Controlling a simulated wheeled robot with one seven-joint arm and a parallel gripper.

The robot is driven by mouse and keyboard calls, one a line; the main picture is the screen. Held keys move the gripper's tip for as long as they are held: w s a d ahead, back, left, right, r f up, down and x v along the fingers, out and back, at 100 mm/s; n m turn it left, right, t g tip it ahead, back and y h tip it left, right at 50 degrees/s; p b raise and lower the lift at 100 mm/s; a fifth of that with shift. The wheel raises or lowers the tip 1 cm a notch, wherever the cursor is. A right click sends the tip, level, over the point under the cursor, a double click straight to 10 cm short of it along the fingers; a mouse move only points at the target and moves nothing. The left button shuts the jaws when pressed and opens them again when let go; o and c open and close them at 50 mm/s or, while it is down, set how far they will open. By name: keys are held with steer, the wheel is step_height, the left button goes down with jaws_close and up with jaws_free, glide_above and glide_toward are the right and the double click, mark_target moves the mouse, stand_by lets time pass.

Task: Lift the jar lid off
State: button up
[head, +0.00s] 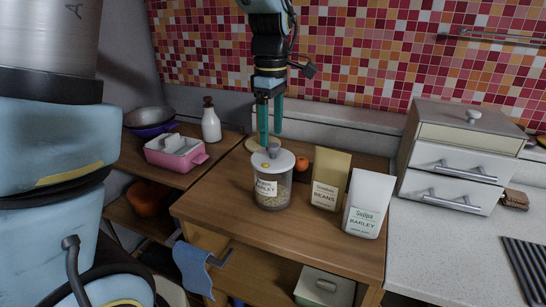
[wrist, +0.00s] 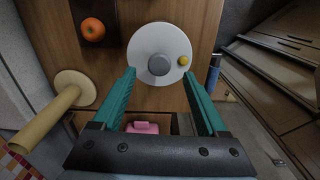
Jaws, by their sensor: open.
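A clear jar (head: 270,191) with a label reading barley stands upright on the wooden counter, with pale grain inside. Its white round lid (head: 284,162) sits on top and has a grey knob (head: 273,150) and a small yellow spot. In the wrist view the lid (wrist: 142,66) lies just beyond the fingertips, with its grey knob (wrist: 159,64) near the middle. My gripper (head: 270,143) points down with its teal fingers apart and empty, above and slightly behind the lid in the head view. The jar body is hidden under the lid in the wrist view.
Beans (head: 327,180) and barley (head: 364,205) packets stand right of the jar. An orange fruit (wrist: 93,29) and a paper-towel-like roll on a round base (wrist: 73,88) are nearby. A pink dish (head: 184,153) and white bottle (head: 211,124) stand left. A drawer box (head: 462,136) stands right.

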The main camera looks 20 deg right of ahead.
mark_target(273, 145)
steer(key=f, duration=0.2)
steer(key=f+p, duration=0.1)
steer(key=f, duration=0.1)
steer(key=shift+s+d+f, duration=0.1)
steer(key=shift+d, duration=0.1)
steer(key=shift+c, duration=0.2)
jaws_close()
